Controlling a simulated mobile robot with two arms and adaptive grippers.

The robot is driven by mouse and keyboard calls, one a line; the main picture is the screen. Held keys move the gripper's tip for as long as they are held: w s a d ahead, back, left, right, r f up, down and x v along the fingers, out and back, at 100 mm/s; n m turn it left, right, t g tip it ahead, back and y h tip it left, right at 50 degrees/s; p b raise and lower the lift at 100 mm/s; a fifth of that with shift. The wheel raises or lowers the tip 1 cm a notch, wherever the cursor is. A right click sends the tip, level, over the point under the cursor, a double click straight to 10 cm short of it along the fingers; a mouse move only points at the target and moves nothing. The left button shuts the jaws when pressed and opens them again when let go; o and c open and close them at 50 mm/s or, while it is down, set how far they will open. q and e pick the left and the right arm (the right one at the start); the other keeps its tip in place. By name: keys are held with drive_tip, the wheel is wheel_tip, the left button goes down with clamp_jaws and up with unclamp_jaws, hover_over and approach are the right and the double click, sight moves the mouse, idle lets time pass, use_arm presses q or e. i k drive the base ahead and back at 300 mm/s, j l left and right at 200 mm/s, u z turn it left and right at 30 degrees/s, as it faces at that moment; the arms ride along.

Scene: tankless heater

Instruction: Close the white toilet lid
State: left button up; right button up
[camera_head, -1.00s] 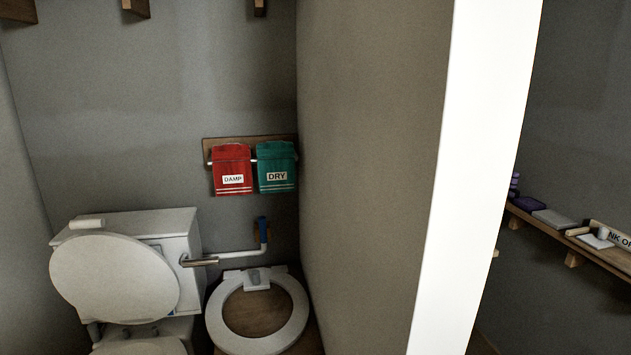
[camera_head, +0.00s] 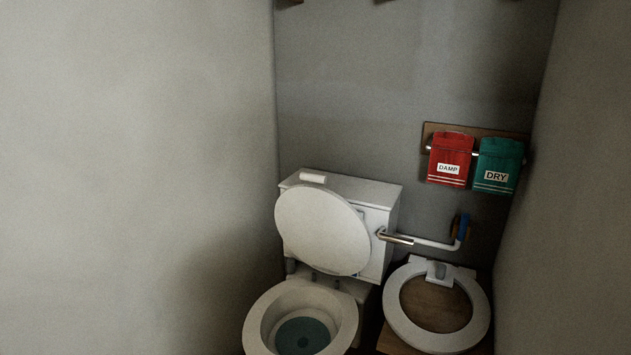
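The white toilet lid (camera_head: 322,231) stands raised, leaning back against the white cistern (camera_head: 375,195) in the middle of the head view. Below it is the open white toilet bowl (camera_head: 257,319), with dark water (camera_head: 303,338) showing inside. The bowl's front edge is close to the bottom of the picture. Neither of my grippers is in view.
A loose white toilet seat (camera_head: 478,303) lies on a wooden surface (camera_head: 430,303) right of the toilet. A silver flush lever (camera_head: 396,238) and white pipe (camera_head: 436,244) are beside the cistern. Walls flank left (camera_head: 130,180) and right (camera_head: 585,200).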

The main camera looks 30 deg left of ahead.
sight(321, 227)
drive_tip(key=u, duration=1.1)
drive_tip(key=j, duration=0.1)
drive_tip(key=i, duration=0.05)
